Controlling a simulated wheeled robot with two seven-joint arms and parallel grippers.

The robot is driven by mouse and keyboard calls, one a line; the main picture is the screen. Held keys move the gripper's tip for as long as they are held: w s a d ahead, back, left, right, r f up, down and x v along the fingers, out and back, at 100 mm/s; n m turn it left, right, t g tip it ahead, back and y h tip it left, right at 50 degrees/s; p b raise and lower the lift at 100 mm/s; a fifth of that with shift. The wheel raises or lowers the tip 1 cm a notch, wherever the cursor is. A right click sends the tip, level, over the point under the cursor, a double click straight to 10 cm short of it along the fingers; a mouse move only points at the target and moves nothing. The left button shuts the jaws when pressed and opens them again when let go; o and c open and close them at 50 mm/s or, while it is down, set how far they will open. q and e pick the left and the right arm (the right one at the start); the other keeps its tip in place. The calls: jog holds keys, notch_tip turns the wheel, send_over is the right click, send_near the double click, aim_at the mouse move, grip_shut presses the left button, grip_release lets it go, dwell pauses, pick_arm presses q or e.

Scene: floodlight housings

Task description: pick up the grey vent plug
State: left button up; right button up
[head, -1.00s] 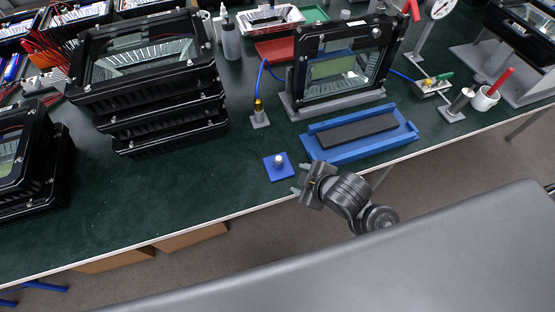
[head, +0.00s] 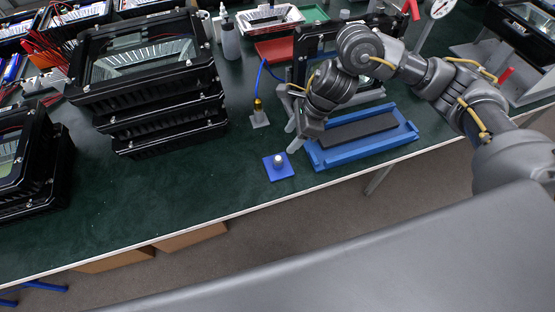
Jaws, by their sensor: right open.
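The grey vent plug (head: 279,160) looks like a small pale knob standing upright on a square blue holder (head: 280,174) near the table's front edge. My right gripper (head: 291,139) is open and empty. Its fingers point down and to the left, and in the picture their tips lie just above and right of the plug, apart from it. My left gripper is out of the picture.
A blue tray with a dark pad (head: 316,163) lies right of the plug. A floodlight housing (head: 300,45) behind is partly hidden by my right arm. A yellow-tipped cable stand (head: 259,116) is behind the plug. Stacked black housings (head: 170,125) stand left.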

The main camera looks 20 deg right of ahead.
jog(key=p, duration=0.1)
send_over(277, 158)
jog(key=d, duration=0.3)
jog(key=shift+f, duration=2.65)
jog(key=a+f, duration=0.1)
jog(key=a+f+p, duration=0.1)
jog(key=f, duration=0.1)
jog(key=shift+s+f, duration=0.1)
jog(key=shift+s, duration=0.1)
jog(key=shift+w+a+f+p, duration=0.1)
jog(key=shift+a+f+p, duration=0.15)
jog(key=shift+f, duration=0.4)
jog(key=c, duration=1.1)
